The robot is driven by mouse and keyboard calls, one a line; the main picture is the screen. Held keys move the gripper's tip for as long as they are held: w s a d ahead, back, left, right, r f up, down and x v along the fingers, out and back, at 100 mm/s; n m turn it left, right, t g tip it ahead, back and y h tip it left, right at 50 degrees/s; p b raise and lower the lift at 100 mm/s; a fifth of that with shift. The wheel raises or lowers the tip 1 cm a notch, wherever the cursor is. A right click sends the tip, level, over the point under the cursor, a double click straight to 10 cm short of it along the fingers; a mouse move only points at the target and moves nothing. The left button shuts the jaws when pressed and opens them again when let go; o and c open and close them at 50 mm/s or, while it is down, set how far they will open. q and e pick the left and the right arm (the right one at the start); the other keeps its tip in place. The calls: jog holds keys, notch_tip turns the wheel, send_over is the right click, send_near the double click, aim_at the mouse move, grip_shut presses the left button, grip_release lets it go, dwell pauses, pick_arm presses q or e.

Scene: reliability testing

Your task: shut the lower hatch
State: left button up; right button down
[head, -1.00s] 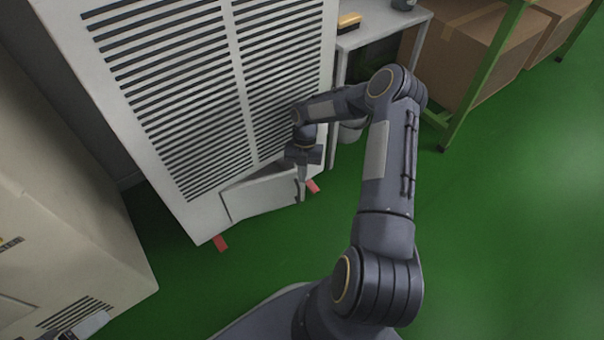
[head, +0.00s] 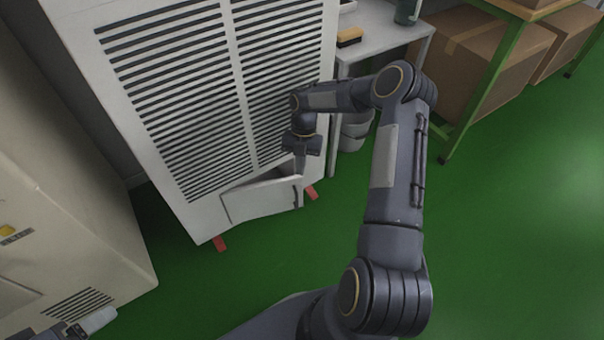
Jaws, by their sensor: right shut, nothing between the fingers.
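The lower hatch (head: 262,201) is a pale panel at the foot of a white louvred cabinet (head: 118,100). It stands ajar, with its right side swung out and a dark gap along its top. A small dark handle (head: 296,196) shows near its right edge. My right gripper (head: 300,173) is shut and empty, pointing down at the hatch's upper right corner. I cannot tell whether its fingertips touch the panel.
A beige cabinet (head: 60,220) stands at the left. A grey table (head: 385,42) with a brush (head: 349,37) stands right of the white cabinet, with bins under it. A green-framed rack (head: 480,90) with cardboard boxes stands beyond. Green floor (head: 510,230) is clear at right.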

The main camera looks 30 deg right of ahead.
jog(key=d+f+m+t+h+b, duration=0.25)
jog(key=d+f+t, duration=0.85)
jog(key=d+f, duration=0.55)
jog(key=s+a+r+t+y, duration=0.4)
jog(key=s+a+t+y, duration=0.3)
jog(key=s+a+y, duration=0.4)
jog(key=h+b, duration=0.2)
jog(key=b, duration=0.2)
send_near(297, 179)
jog(key=shift+m, duration=0.35)
jog(key=x, duration=0.4)
jog(key=shift+w+a+f, duration=0.15)
jog(key=shift+a+f, duration=0.05)
jog(key=shift+a, duration=0.4)
jog(key=shift+w+d+r, duration=0.1)
jog(key=shift+w+d, duration=0.05)
jog(key=shift+w, duration=0.4)
